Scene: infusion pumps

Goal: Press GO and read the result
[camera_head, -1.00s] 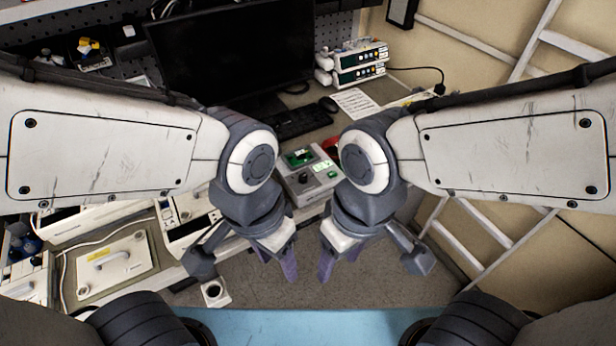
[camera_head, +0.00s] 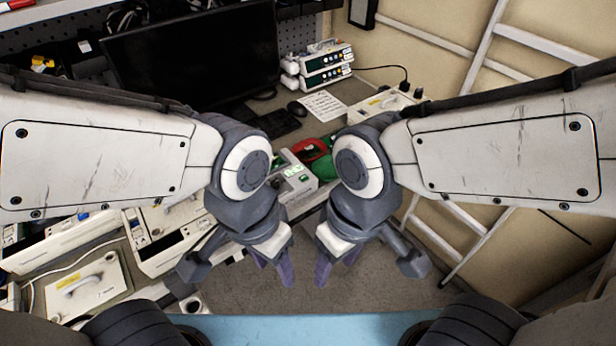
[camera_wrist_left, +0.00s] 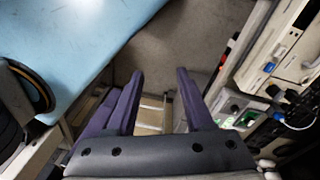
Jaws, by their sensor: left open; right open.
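A grey tester box with green-lit parts (camera_head: 296,178) stands on the bench, seen between my two arms in the head view. My left arm covers part of it, and I cannot read its display or make out a GO button. My left gripper (camera_head: 273,270) is open and empty, pointing down over the floor in front of the bench. It also shows open and empty in the left wrist view (camera_wrist_left: 159,78). My right gripper (camera_head: 336,268) is open and empty beside it, also apart from the tester.
A dark monitor (camera_head: 195,58) and stacked infusion pumps (camera_head: 325,65) stand at the back. A paper sheet (camera_head: 322,106) and mouse (camera_head: 297,109) lie before them. White devices (camera_head: 90,285) fill the left bench. A ladder (camera_head: 480,75) leans at right. Red and green items lie behind the tester.

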